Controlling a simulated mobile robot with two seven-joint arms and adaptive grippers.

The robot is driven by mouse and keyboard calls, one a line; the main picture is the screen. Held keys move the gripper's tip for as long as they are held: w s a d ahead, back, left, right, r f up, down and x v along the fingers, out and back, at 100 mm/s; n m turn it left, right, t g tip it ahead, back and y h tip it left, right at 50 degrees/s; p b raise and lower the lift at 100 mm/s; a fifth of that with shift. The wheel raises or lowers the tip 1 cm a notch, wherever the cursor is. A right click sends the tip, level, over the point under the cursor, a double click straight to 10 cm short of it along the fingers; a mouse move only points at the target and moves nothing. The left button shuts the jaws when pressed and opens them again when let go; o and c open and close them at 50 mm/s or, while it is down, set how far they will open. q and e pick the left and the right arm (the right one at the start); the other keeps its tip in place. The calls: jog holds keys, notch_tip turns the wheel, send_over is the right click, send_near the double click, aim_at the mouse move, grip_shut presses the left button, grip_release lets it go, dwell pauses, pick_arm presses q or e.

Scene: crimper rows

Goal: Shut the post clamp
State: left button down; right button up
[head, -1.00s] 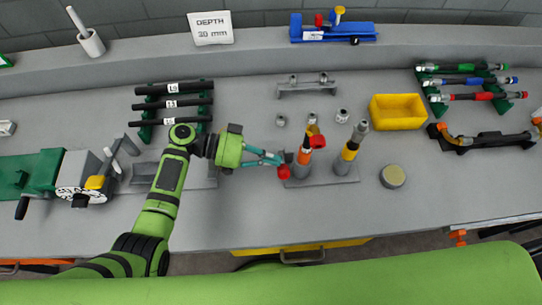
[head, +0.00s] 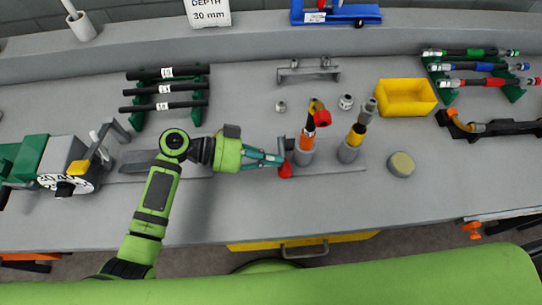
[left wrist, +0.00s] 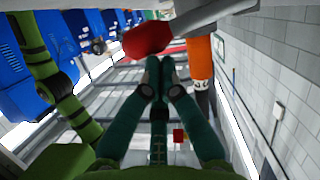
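The post clamp is a grey post with an orange section (head: 306,142) standing on a flat grey plate. A grey lever with a red knob (head: 285,170) sits at its left side. My left gripper (head: 283,160), with teal fingers, is at the knob. In the left wrist view, the fingertips (left wrist: 160,62) are together, with the red knob (left wrist: 147,40) just beyond them, not between them. The orange section (left wrist: 200,60) stands to their right. Whether the fingers touch the knob, I cannot tell. My right gripper is not in view.
A second post with a yellow band (head: 355,136) stands close on the right. A yellow bin (head: 407,98), a round tan-topped piece (head: 401,164) and a rack of black hoses (head: 166,90) are around. Bare bench (head: 270,212) lies in front.

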pick_arm(q)
jog(key=shift+s+f+b, duration=0.15)
jog(key=shift+f+b, duration=0.2)
jog(key=shift+f, duration=0.05)
dwell(0.4)
jog(key=v, duration=0.7)
jog(key=shift+a, duration=0.3)
jog(key=shift+r, duration=0.1)
